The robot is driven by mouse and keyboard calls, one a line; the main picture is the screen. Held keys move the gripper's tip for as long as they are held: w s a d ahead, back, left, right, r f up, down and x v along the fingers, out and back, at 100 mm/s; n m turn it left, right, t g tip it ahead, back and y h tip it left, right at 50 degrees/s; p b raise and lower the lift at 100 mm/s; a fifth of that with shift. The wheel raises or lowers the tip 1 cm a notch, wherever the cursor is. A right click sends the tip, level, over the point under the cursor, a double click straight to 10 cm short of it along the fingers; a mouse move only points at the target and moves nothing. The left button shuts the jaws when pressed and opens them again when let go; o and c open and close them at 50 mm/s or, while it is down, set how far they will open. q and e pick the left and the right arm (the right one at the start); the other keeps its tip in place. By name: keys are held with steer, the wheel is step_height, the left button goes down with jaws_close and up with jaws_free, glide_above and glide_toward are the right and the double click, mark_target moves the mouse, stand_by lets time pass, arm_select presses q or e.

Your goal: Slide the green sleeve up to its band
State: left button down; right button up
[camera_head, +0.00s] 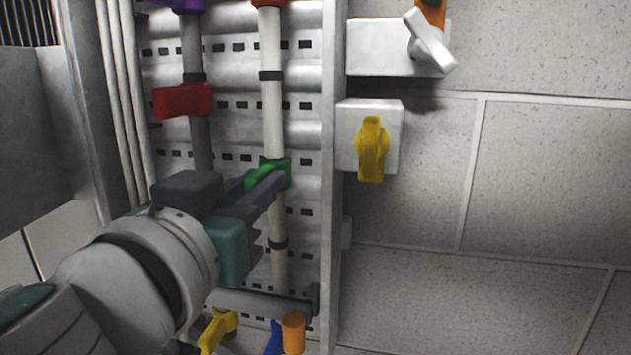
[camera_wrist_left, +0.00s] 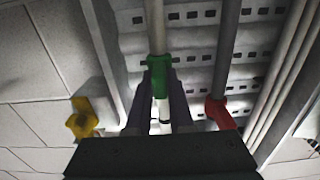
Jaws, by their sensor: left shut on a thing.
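The green sleeve (camera_head: 281,169) sits around an upright white rod (camera_head: 272,120). A dark band (camera_head: 271,75) circles this rod well above the sleeve, with bare white rod between them. In the left wrist view the sleeve (camera_wrist_left: 158,62) shows at the tips of the two fingers. My right gripper is in neither view.
A grey rod to the left carries a red block (camera_head: 183,100). A yellow handle (camera_head: 372,148) on a white box and a white-and-orange lever (camera_head: 430,42) are to the right. Yellow (camera_head: 217,331), blue and orange (camera_head: 293,333) parts stand at the bottom. A metal post (camera_head: 333,200) runs right of the rod.

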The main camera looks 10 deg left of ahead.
mark_target(268, 92)
arm_select(q)
steer(key=shift+r, duration=0.1)
stand_by(0.7)
step_height(268, 92, up, 8)
steer(key=p, duration=0.6)
steer(key=shift+r, duration=0.2)
steer(key=c, duration=1.1)
jaws_free()
steer(key=shift+r, duration=0.1)
steer(key=o, duration=0.3)
steer(key=shift+f, duration=0.2)
